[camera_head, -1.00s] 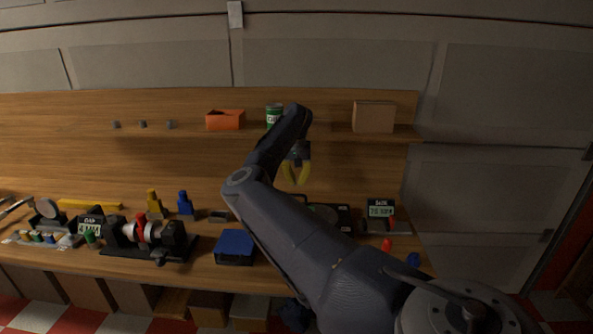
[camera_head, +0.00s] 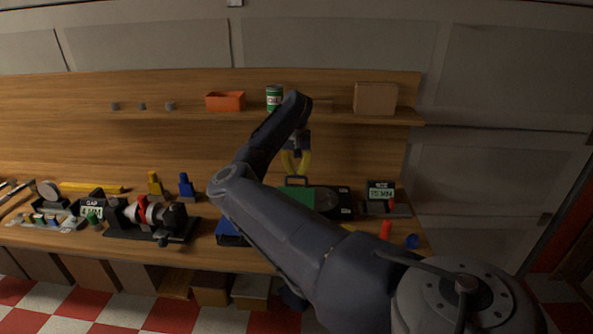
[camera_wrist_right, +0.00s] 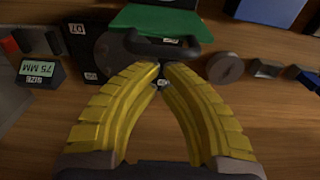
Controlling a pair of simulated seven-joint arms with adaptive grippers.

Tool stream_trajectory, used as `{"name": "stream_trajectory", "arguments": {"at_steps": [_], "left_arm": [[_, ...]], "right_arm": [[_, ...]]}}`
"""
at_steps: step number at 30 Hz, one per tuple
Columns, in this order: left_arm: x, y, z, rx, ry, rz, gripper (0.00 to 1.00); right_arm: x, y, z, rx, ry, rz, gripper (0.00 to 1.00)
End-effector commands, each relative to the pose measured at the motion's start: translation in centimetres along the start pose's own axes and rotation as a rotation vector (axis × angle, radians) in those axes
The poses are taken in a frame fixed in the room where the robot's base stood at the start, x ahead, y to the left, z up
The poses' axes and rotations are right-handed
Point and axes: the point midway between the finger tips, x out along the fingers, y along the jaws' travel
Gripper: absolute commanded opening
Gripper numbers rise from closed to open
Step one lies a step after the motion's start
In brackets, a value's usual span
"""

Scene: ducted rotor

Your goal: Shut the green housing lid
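The green lid (camera_head: 296,196) shows as a flat green panel above the dark housing, with a black handle (camera_head: 297,181) at its upper edge. It appears raised, partly hidden behind my right arm. In the right wrist view the green lid (camera_wrist_right: 160,20) is at the top, with the black handle (camera_wrist_right: 185,50) in front of it. My right gripper (camera_head: 296,174) has yellow fingers bent together at the tips. The fingertips (camera_wrist_right: 161,68) are shut at the handle and overlap it in view; no grip around it shows. The left gripper is out of view.
A dark unit with a round disc (camera_head: 328,200) lies beside the lid. A size display (camera_head: 381,190) stands to its right. Blue and red pieces, a black fixture (camera_head: 150,217) and a blue box (camera_head: 230,233) are on the bench. A shelf with a can (camera_head: 274,98) runs above.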

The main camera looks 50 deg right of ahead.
Motion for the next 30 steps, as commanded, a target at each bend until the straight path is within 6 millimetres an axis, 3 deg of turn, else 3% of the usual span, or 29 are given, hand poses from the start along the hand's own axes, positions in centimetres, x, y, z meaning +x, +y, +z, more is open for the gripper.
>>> {"name": "stream_trajectory", "arguments": {"at_steps": [30], "left_arm": [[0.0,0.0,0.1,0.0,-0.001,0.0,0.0]], "right_arm": [[-0.7,1.2,2.5,0.017,0.147,0.003,0.0]]}}
